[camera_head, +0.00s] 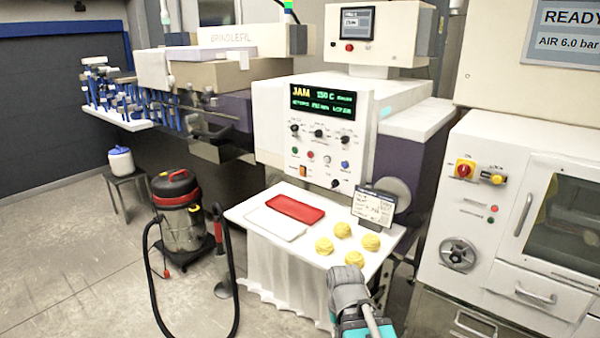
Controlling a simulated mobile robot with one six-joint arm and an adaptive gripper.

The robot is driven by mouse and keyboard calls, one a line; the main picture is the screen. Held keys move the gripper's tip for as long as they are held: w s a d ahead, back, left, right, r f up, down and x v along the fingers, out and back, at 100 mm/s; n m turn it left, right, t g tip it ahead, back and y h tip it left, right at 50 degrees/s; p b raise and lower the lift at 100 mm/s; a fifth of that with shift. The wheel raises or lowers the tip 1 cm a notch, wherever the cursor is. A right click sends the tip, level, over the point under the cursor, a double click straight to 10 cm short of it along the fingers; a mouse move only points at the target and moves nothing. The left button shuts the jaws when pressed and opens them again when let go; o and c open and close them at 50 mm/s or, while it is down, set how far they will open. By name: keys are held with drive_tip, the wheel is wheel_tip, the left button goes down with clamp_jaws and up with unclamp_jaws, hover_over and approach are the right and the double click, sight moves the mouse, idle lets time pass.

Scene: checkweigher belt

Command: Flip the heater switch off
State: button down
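The control panel (310,140) is on the white front of the machine in the middle of the view. Its lit display reads JAM and 150 C. Below are black knobs, coloured buttons, an orange-red rocker-like switch (303,170) at lower left and a black knob or switch (335,183) at lower right. The labels are too small to read, so I cannot tell which is the heater switch or its position. Part of my grey and teal arm shows at the bottom, below and apart from the panel. I cannot make out my gripper's fingers.
A white table (258,201) below the panel holds a red tray (295,208), a white tray (275,224), several yellow balls (343,229) and a small sign (373,207). A vacuum cleaner (183,215) with a hose stands left. A white cabinet (480,220) stands right.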

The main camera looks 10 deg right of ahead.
wheel_tip(320, 180, up, 14)
drive_tip(key=p, duration=1.3)
drive_tip(key=shift+r+p, duration=0.2)
drive_tip(key=shift+p, duration=0.15)
